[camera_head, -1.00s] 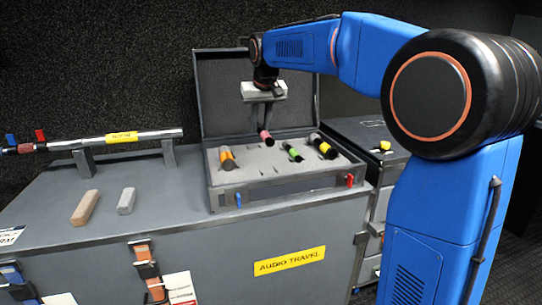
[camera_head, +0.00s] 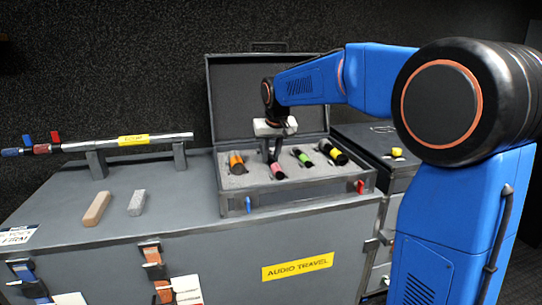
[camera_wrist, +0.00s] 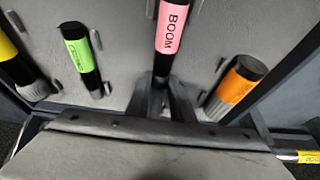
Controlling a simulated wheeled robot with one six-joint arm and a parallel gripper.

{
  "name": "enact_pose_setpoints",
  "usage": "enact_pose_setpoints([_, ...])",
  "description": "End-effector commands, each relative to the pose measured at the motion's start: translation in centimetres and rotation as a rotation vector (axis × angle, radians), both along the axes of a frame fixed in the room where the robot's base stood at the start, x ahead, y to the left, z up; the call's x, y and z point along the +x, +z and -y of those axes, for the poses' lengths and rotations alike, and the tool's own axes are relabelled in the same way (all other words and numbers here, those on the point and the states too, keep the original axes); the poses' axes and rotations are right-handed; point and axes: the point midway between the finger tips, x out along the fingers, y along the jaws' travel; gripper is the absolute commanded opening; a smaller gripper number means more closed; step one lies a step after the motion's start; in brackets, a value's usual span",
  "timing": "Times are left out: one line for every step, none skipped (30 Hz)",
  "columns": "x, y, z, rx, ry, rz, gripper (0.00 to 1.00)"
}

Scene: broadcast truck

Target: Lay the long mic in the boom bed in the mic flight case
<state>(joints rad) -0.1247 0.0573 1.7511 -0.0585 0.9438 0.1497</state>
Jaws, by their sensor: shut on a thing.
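The long mic, black with a pink label (camera_head: 278,172), is low inside the open mic flight case (camera_head: 305,193). In the wrist view its pink label reads BOOM (camera_wrist: 172,28). My gripper (camera_head: 271,156) is shut on it, over the middle-left of the case. Whether the mic touches the grey foam I cannot tell; the boom bed under it is hidden. An orange-banded mic (camera_head: 237,162) lies to its left. A green-banded mic (camera_head: 303,157) and a yellow-banded mic (camera_head: 334,151) lie to its right.
The case lid (camera_head: 240,95) stands open behind my gripper. On the grey bench left of the case, a pole (camera_head: 165,138) rests on two stands. Two small blocks (camera_head: 97,208) lie before it. A drawer unit with a yellow thing (camera_head: 397,152) stands at right.

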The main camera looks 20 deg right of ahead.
Motion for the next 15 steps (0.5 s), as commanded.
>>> enact_pose_setpoints([0.01, 0.04, 0.0, 0.0, 0.0, 0.001, 0.0])
enact_pose_setpoints([0.01, 0.01, 0.0, 0.0, 0.0, 0.0, 0.0])
enact_pose_setpoints([0.0, -0.05, 0.0, 0.0, 0.0, 0.0, 0.0])
enact_pose_setpoints([0.0, -0.13, 0.0, 0.0, 0.0, 0.0, 0.0])
enact_pose_setpoints([0.01, -0.2, -0.01, 0.0, 0.0, 0.0, 0.0])
enact_pose_setpoints([0.01, -0.23, -0.01, 0.0, 0.0, 0.0, 0.26])
enact_pose_setpoints([0.01, -0.22, -0.01, 0.0, 0.0, 0.0, 0.33])
enact_pose_setpoints([0.01, -0.22, 0.0, 0.0, 0.0, 0.0, 0.4])
enact_pose_setpoints([0.0, -0.22, 0.0, 0.0, 0.0, 0.0, 0.4])
enact_pose_setpoints([0.0, -0.22, 0.0, 0.0, 0.0, 0.0, 0.4])
enact_pose_setpoints([0.0, -0.22, 0.0, 0.0, 0.0, 0.0, 0.4])
enact_pose_setpoints([0.0, -0.22, 0.0, 0.0, 0.0, 0.0, 0.4])
enact_pose_setpoints([0.0, -0.22, 0.0, 0.0, 0.0, 0.0, 0.4])
enact_pose_setpoints([0.0, -0.22, -0.01, 0.0, 0.0, 0.0, 0.4])
enact_pose_setpoints([0.0, -0.22, -0.01, 0.0, 0.0, 0.0, 0.4])
